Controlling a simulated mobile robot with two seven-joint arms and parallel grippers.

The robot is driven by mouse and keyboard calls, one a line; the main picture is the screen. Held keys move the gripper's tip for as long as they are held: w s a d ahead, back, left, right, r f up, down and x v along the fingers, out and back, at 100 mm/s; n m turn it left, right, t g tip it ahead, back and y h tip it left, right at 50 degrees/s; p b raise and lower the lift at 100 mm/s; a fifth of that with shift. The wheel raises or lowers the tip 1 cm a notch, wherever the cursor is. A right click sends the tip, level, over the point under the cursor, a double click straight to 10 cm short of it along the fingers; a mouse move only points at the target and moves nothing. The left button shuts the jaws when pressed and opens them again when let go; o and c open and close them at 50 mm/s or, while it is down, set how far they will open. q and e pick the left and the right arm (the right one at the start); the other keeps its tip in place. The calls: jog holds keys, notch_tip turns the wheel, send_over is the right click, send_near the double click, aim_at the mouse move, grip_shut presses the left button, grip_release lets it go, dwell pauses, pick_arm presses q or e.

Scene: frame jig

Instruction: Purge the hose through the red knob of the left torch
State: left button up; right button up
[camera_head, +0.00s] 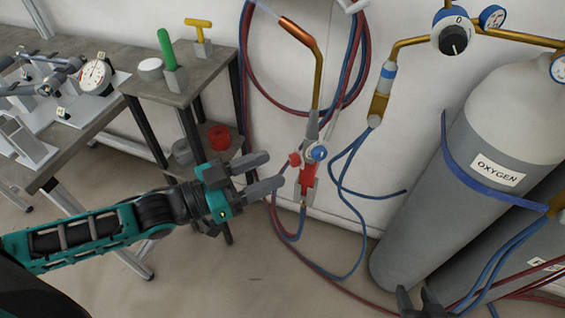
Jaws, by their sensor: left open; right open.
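A torch (314,122) with a brass neck and copper tip hangs upright against the wall near the middle. Its small red knob (295,159) sticks out on the left of its body, and a blue knob (319,153) sits on the right. I see no second torch clearly. My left gripper (275,170) is open and empty, its two fingers pointing right at the red knob, close to it; I cannot tell whether they touch it. My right gripper (416,300) shows only as two dark, parted fingertips at the bottom edge.
Red and blue hoses (352,274) loop on the wall and down to the floor. At left are a bench (75,135) and a small stand (205,75) holding tools.

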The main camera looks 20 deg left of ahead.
aim_at(291, 160)
pick_arm(q)
jog(key=shift+x, duration=2.1)
jog(key=shift+c, duration=0.3)
grip_shut()
